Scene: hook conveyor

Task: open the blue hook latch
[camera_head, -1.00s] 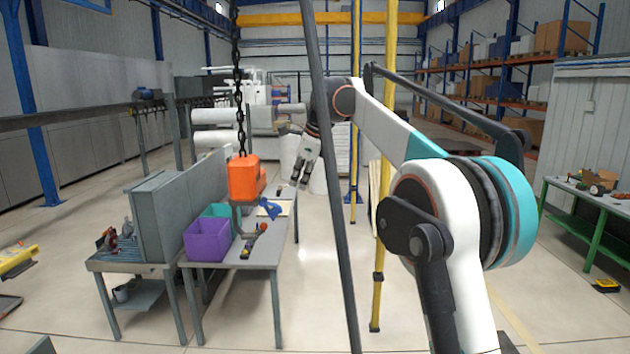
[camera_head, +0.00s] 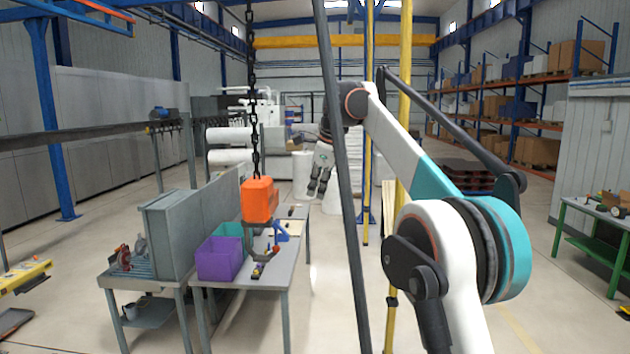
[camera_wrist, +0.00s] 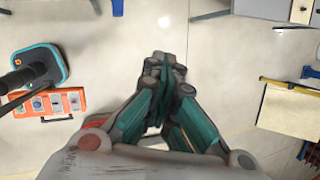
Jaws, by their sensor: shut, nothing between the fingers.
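An orange hoist block (camera_head: 259,199) hangs on a black chain over the grey workbench in the head view. A blue piece (camera_head: 281,231) shows just below and right of it; I cannot tell clearly whether this is the hook latch or something on the bench. No hook or latch is recognisable in the wrist view.
Purple (camera_head: 219,259) and teal (camera_head: 228,230) bins stand on the workbench (camera_head: 270,285). A dark slanted pole (camera_head: 341,170) and a yellow post (camera_head: 403,90) stand near my arm. An orange button box (camera_wrist: 45,104) shows in the wrist view. Open floor lies right of the bench.

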